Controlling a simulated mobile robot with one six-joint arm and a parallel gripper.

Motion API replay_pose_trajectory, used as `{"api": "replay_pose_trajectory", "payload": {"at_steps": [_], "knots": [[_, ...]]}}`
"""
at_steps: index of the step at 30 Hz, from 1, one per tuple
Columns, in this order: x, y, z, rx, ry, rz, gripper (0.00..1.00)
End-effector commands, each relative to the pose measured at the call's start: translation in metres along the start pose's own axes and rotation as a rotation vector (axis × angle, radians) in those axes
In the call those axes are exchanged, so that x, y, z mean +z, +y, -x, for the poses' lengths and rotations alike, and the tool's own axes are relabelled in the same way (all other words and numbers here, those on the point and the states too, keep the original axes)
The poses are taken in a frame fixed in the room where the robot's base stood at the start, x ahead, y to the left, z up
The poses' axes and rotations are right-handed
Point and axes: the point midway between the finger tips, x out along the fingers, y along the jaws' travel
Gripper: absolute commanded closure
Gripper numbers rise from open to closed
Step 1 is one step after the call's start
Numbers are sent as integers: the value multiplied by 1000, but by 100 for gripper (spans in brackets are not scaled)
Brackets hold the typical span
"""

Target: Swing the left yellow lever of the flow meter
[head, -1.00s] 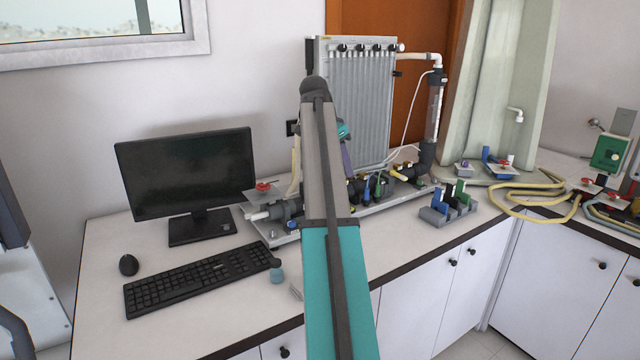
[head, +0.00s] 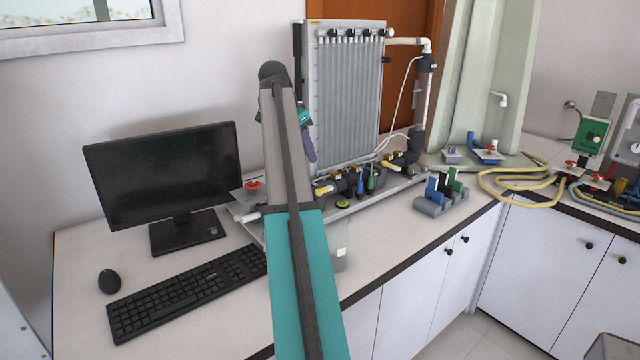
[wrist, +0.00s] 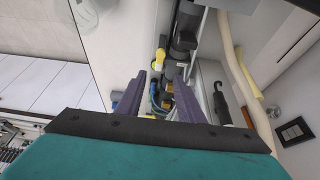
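The flow meter is a grey panel of upright tubes (head: 348,100) above a base with black pipes and valves. Its left yellow lever (head: 324,190) shows low on the pipework, just right of my arm. A second yellow lever (head: 393,164) is farther right. My gripper (head: 311,157) is above and slightly left of the left lever in the head view, apart from it. In the wrist view, its two purple fingers (wrist: 160,92) are spread with nothing gripped. Yellow parts (wrist: 157,61) and black pipe show beyond them; I cannot tell which lever these are.
A monitor (head: 168,172) and keyboard (head: 185,290) stand left of the flow meter. A blue and green valve block (head: 440,195) sits to the right. A clear beaker (head: 341,245) stands near the counter's front edge, beside my arm.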

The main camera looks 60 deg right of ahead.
Motion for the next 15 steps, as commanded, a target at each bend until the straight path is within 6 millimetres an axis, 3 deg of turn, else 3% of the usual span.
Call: {"api": "replay_pose_trajectory", "payload": {"at_steps": [8,15], "knots": [[-3,2,-6,2,0,-3,66],[-2,2,-26,3,-1,-3,66]]}}
